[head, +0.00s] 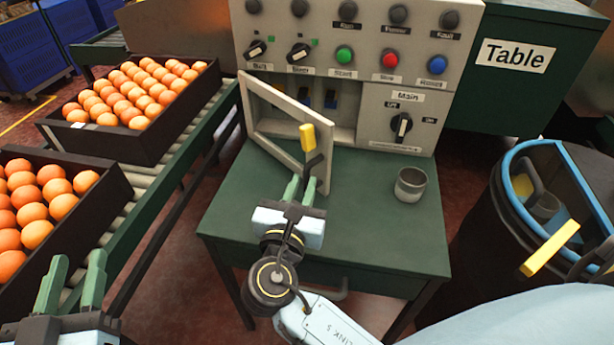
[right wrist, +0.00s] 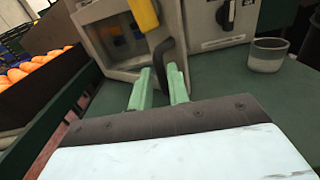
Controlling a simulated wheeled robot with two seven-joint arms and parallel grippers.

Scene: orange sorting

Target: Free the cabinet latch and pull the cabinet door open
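The grey cabinet door (head: 268,122) stands partly open, swung out from the panel with its hinge side at the left. A yellow latch piece (head: 308,137) with a black bar or handle is at its free edge; it also shows in the right wrist view (right wrist: 143,14). My right gripper (head: 302,185) is at that edge, its green fingers on either side of the black handle's lower end (right wrist: 164,62). I cannot tell whether the fingers press on it. My left gripper (head: 74,278) is open and empty at the lower left, away from the door.
The control panel (head: 350,70) has knobs and coloured buttons. A grey cup (head: 410,184) stands on the green table (head: 380,230), right of the door. Orange crates (head: 150,150) on a conveyor lie left. A dark bin (head: 480,235) with a blue rim stands right.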

